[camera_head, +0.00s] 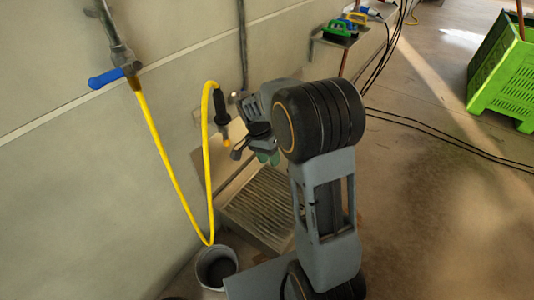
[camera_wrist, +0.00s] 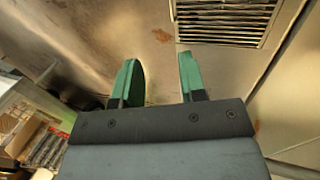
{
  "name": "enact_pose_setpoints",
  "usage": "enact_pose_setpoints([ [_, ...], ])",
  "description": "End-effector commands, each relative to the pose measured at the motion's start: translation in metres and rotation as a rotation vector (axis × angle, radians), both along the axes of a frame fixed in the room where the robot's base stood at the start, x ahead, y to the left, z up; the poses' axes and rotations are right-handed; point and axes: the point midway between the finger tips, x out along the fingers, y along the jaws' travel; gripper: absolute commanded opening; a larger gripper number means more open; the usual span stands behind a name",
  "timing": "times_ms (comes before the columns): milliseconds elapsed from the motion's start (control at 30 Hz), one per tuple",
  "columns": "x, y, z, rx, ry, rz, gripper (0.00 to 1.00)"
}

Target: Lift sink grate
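The sink grate (camera_head: 262,207) is a slatted metal rectangle low by the wall, below and in front of my arm in the head view. Its near end is partly hidden by my arm. In the wrist view the grate (camera_wrist: 225,18) lies at the top right, beyond my fingertips and cut off by the frame edge. My gripper (camera_wrist: 158,75) has two green fingers spread apart with nothing between them. In the head view my gripper (camera_head: 268,157) is above the far end of the grate, mostly hidden by the wrist.
A yellow hose (camera_head: 172,170) hangs from a pipe with a blue handle (camera_head: 105,78) left of the grate. A grey bucket (camera_head: 217,266) stands near its lower end. A green crate (camera_head: 505,75) stands far right; the floor between is mostly clear.

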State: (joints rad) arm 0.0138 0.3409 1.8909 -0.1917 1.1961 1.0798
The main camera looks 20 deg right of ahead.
Motion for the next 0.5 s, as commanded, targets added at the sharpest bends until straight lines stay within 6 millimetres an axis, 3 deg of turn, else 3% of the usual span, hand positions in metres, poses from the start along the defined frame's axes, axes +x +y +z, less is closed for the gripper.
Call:
enact_pose_setpoints([
  [267, 0.000, 0.000, 0.000, 0.006, 0.004, 0.020, 0.38],
  [400, 0.002, 0.001, -0.003, 0.047, 0.008, 0.137, 0.38],
  [500, -0.008, 0.005, -0.013, 0.108, 0.033, 0.276, 0.38],
])
